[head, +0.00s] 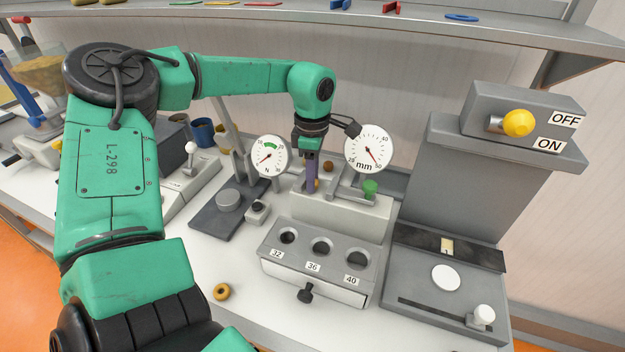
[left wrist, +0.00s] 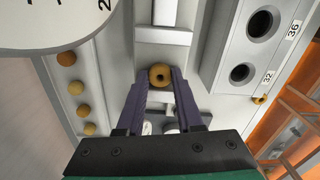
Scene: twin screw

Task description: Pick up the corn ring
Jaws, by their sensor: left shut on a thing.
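My left gripper (head: 312,186) has purple fingers and hangs down from above at the pale measuring block, between the two dials. In the left wrist view, its fingertips (left wrist: 160,80) are shut on a small tan-brown corn ring (left wrist: 160,75), whose dark hole faces the camera. In the head view the fingers mostly hide this ring. Another ring (head: 221,291) lies on the white table in front, left of the grey box; it also shows at the right edge of the left wrist view (left wrist: 260,99). My right gripper is not in view.
The grey box (head: 317,247) has holes marked 32, 36 and 40. A mm dial (head: 368,149) and an N dial (head: 268,156) stand close to the gripper. Several brown balls (left wrist: 76,88) line up at left. A grey machine (head: 450,230) stands at right.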

